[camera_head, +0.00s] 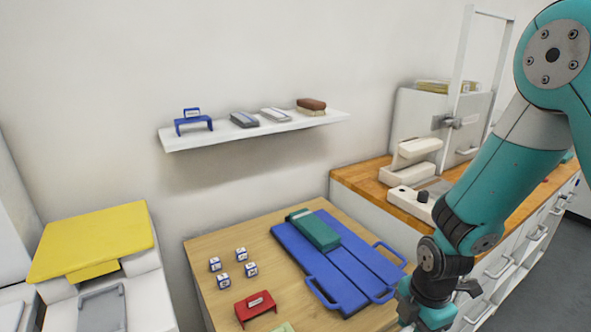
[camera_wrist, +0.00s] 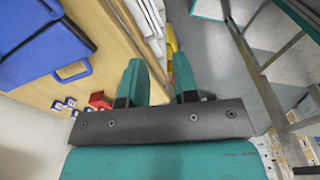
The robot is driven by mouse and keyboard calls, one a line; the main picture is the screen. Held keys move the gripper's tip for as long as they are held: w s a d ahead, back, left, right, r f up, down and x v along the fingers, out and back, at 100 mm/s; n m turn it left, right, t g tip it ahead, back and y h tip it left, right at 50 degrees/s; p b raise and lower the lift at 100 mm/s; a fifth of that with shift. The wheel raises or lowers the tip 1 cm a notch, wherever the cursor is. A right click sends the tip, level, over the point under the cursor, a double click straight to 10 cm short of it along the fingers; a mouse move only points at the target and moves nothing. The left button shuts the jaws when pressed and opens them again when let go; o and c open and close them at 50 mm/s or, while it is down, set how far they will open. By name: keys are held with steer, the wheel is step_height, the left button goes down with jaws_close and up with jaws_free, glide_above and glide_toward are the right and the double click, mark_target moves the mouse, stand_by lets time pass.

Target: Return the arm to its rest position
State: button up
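My teal arm comes down from the upper right in the head view, with its dark wrist and gripper end (camera_head: 436,303) low, right of the wooden table (camera_head: 225,262). In the wrist view my gripper (camera_wrist: 160,72) shows two teal fingers standing apart with nothing between them. It is open and empty. In the head view the fingertips are partly hidden or cut off by the lower edge.
The table holds a blue folding board (camera_head: 345,270) with a green block (camera_head: 314,230), several small white-and-blue cubes (camera_head: 240,254) and a red stand (camera_head: 255,307). A wall shelf (camera_head: 250,130), a yellow-topped unit (camera_head: 95,240) and a wooden counter (camera_head: 365,180) stand around.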

steer(key=s+a+r+m+y, duration=0.1)
steer(key=s+a+r+m, duration=0.2)
steer(key=s+r+m, duration=0.4)
steer(key=s+a+r+m+y, duration=0.2)
steer(key=s+r+m, duration=0.6)
steer(key=r, duration=0.8)
steer(key=shift+s+a+r+y, duration=0.3)
steer(key=shift+s+a, duration=0.15)
steer(key=shift+a, duration=0.75)
